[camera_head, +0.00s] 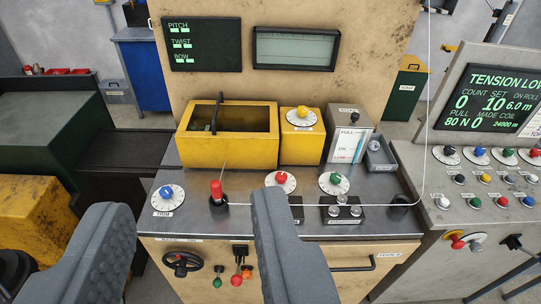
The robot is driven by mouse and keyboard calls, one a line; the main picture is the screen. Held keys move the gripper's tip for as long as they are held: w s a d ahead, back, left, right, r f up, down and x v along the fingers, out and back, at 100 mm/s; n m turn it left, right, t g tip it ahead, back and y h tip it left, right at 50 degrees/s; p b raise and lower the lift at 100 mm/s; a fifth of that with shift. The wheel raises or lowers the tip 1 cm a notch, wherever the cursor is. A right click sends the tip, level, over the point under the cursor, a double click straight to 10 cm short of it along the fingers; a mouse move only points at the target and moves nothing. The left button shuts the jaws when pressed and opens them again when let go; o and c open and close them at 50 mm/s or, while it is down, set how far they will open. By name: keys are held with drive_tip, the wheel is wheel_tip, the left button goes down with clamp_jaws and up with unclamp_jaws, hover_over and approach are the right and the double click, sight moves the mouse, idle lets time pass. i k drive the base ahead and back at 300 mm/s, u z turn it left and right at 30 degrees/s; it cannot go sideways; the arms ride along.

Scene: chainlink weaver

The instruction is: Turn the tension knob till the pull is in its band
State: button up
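Several dial knobs show, and I cannot read which is the tension knob. A yellow knob (302,112) with a white dial sits on the yellow box right of centre. On the metal bench are a blue knob (166,192), a red knob (281,177) and a green knob (335,178), each on a white dial. The screen (500,98) at the right reads "TENSION LOW", pull 80 N, set 10, on roll 6.0 m. My gripper (194,212) is open and empty, its two grey fingers wide apart in front of the bench, with the red-handled lever beyond them.
The red-handled lever (216,190) stands upright on the bench. Behind it is an open yellow bin (228,150) with a dark handle. A pale wire (428,90) hangs down at the right and bends left across the bench. A console (465,220) with several small knobs and buttons stands right.

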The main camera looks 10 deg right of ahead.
sight(281, 177)
drive_tip(key=z, duration=0.3)
drive_tip(key=i, duration=1)
drive_tip(key=z, duration=0.55)
